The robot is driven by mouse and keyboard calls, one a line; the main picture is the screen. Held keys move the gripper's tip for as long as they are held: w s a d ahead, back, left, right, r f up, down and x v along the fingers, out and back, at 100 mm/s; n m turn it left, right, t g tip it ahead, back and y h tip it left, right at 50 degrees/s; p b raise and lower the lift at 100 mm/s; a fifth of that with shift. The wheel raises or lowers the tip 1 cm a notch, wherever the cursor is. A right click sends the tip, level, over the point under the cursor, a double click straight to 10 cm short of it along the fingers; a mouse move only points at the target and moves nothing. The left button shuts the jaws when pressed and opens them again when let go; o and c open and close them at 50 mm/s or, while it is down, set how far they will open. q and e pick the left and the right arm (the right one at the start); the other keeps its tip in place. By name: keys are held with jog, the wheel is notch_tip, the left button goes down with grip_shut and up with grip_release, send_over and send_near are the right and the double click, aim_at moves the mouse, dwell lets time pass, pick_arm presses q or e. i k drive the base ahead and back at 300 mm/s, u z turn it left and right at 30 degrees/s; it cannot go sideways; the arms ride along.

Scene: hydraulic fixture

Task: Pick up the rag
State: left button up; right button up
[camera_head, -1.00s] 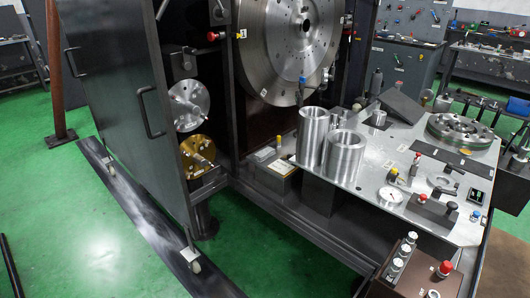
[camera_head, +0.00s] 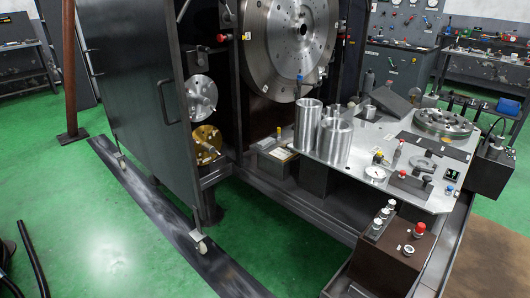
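I cannot make out a rag anywhere in this view. The metal worktable (camera_head: 385,150) at the right holds machined parts and gauges, with no cloth that I can recognise on it. Neither of my grippers shows in the head view, so whether they are open or shut is hidden.
A tall dark cabinet door (camera_head: 135,110) stands open on casters. Steel cylinders (camera_head: 335,145) stand on the worktable, and a brown control box (camera_head: 395,248) with a red button sits in front. A black hose-like piece (camera_head: 33,258) is at lower left. Green floor (camera_head: 110,245) is open at front left.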

aim_at(264, 144)
jog(key=u, duration=0.8)
jog(key=i, duration=2.2)
jog(key=z, duration=0.55)
